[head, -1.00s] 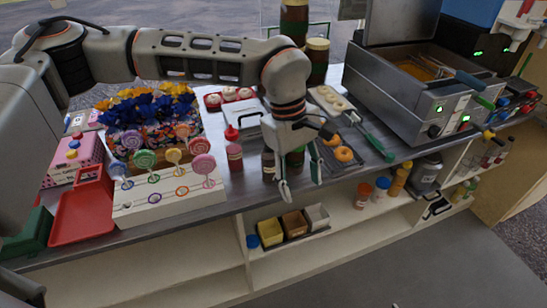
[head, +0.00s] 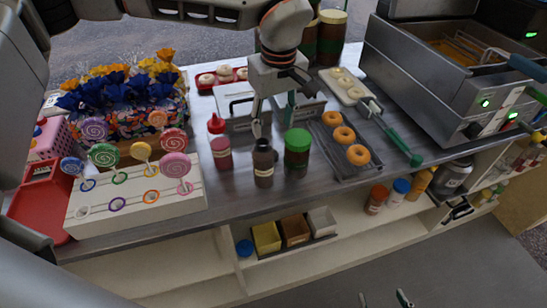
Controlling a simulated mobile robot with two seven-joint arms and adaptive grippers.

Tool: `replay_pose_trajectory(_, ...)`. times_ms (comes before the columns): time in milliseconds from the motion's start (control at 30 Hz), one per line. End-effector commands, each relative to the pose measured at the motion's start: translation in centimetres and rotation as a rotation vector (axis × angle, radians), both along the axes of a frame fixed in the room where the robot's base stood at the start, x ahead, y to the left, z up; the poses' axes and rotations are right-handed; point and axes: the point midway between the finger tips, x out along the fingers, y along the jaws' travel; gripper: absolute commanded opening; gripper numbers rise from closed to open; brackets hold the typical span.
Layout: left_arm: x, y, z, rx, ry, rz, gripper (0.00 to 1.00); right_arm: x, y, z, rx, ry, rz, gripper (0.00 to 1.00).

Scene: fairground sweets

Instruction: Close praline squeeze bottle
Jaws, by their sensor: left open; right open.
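A dark brown bottle (head: 263,165), likely the praline squeeze bottle, stands upright on the counter. Its top is dark and narrow; I cannot tell whether it is closed. A red-capped pink bottle (head: 222,152) stands to its left and a green-lidded dark jar (head: 297,150) to its right. My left gripper (head: 274,118) is open and points down just above and behind the brown bottle. One pale fingertip shows close to the bottle's top; whether it touches is unclear. My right gripper (head: 383,299) is open at the bottom edge, with only its fingertips showing, away from the counter.
A donut tray (head: 366,172) lies right of the jar, with a green-handled tool (head: 402,145) beside it. A lollipop stand (head: 103,213) and red tray (head: 35,215) are at left. A fryer (head: 440,95) is at right. The shelf below holds small bins (head: 267,238) and a blue lid (head: 244,248).

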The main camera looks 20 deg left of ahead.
Motion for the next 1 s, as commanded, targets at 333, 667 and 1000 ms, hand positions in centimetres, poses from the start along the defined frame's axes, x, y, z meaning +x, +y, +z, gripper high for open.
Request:
replay_pose_trajectory(333,0.0,0.0,-3.2,0.0,0.024,0.0,0.48,-1.0,0.3,-2.1,0.0,0.018,0.01,0.63)
replay_pose_trajectory(667,0.0,0.0,-3.2,0.0,0.024,0.0,0.48,-0.4,-0.1,-1.7,-0.004,0.005,0.005,0.63)
replay_pose_trajectory(1000,0.3,0.3,-5.8,-0.001,0.025,0.001,0.48,-0.7,-0.2,-2.4,-0.008,0.014,0.006,0.63)
